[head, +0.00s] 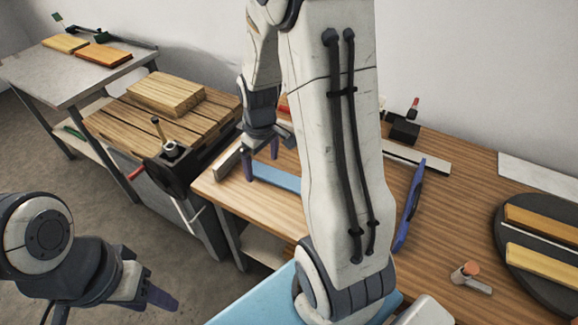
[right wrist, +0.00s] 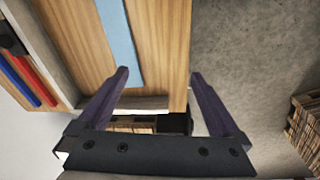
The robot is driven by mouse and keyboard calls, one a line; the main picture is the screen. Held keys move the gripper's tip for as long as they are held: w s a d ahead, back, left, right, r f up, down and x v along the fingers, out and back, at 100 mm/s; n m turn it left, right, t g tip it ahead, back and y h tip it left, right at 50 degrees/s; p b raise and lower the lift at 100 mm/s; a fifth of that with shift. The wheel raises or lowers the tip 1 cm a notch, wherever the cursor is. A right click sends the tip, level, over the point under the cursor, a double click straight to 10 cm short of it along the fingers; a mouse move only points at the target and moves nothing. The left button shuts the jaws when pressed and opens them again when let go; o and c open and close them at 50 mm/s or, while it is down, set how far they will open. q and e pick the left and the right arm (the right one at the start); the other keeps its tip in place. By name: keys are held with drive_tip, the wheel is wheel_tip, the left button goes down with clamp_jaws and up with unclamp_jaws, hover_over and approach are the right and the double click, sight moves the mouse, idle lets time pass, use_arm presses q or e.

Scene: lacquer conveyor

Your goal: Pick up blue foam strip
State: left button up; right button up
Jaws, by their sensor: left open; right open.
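The blue foam strip (head: 277,178) is a flat light-blue bar lying on the wooden workbench (head: 437,262); my right arm hides its right end in the head view. In the right wrist view the strip (right wrist: 117,38) runs away from the gripper, slightly left of the middle. My right gripper (head: 261,161) is open and empty near the strip's left end. Its dark purple fingers (right wrist: 160,73) are apart, with the strip's near end beyond the left fingertip. My left gripper (head: 148,284) is open and empty at the lower left, over the floor, away from the bench.
A dark blue tool (head: 410,204) lies right of my right arm. A round dark tray (head: 517,278) with wooden strips is at the far right. A small orange-topped object (head: 471,275) lies near it. A slatted vise bench (head: 118,117) with a wooden block (head: 166,92) stands left.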

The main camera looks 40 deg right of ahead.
drive_tip(key=w+d+f+n+g, duration=0.1)
drive_tip(key=d+f, duration=0.2)
drive_tip(key=d, duration=0.3)
drive_tip(key=w+d+f+n, duration=0.1)
drive_tip(key=d+f, duration=0.2)
drive_tip(key=d, duration=0.2)
hover_over(294, 182)
drive_tip(key=shift+n, duration=0.3)
drive_tip(key=f, duration=0.4)
drive_tip(key=shift+w+d, duration=0.1)
drive_tip(key=shift+d, duration=0.1)
drive_tip(key=f, duration=0.1)
drive_tip(key=f+p, duration=0.1)
drive_tip(key=f, duration=0.1)
drive_tip(key=f+p, duration=0.1)
drive_tip(key=f, duration=0.1)
drive_tip(key=shift+a+f, duration=0.2)
drive_tip(key=shift+a, duration=0.1)
drive_tip(key=shift+f, duration=0.45)
drive_tip(key=shift+c, duration=0.3)
drive_tip(key=c, duration=1.2)
drive_tip(key=shift+c, duration=0.2)
drive_tip(key=shift+r, duration=0.1)
